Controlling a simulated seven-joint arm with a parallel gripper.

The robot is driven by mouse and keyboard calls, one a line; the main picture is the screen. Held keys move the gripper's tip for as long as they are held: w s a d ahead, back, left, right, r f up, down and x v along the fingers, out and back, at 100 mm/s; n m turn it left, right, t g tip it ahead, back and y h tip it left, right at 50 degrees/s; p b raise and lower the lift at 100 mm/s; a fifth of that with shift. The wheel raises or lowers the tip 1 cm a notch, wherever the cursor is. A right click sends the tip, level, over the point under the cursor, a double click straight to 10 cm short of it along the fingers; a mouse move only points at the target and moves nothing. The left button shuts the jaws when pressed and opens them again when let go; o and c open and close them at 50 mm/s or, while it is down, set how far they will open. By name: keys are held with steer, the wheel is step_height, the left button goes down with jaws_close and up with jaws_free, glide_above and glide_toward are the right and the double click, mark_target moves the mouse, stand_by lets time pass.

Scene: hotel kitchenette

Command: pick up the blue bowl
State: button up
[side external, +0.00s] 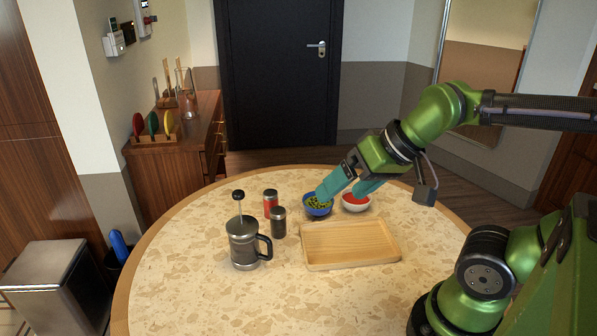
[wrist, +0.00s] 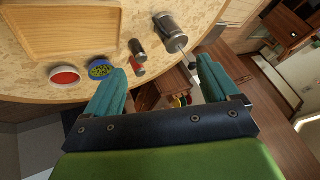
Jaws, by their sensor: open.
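The blue bowl (side external: 318,208) sits on the round table near its far edge and holds green and yellow pieces. It also shows in the wrist view (wrist: 101,69), beside the tip of one finger. My gripper (side external: 343,194) is open, with its teal fingers angled down over the area of the blue bowl and the white bowl. One fingertip overlaps the blue bowl in the side view; I cannot tell if it touches. In the wrist view the gripper (wrist: 160,65) has widely parted fingers and nothing between them is held.
A white bowl with red contents (side external: 355,203) stands just right of the blue bowl. A wooden tray (side external: 350,262) lies in front. A red-bodied shaker (side external: 270,204), a dark shaker (side external: 279,223) and a metal press pot (side external: 243,245) stand to the left. The table's front left is clear.

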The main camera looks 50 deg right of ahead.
steer(key=shift+o, duration=0.8)
steer(key=g+h, duration=0.3)
steer(key=h, duration=0.1)
glide_toward(317, 202)
steer(key=x, duration=0.3)
steer(key=shift+a+f, duration=0.1)
steer(key=shift+f, duration=0.05)
steer(key=shift+x, duration=2.8)
steer(key=c, duration=0.9)
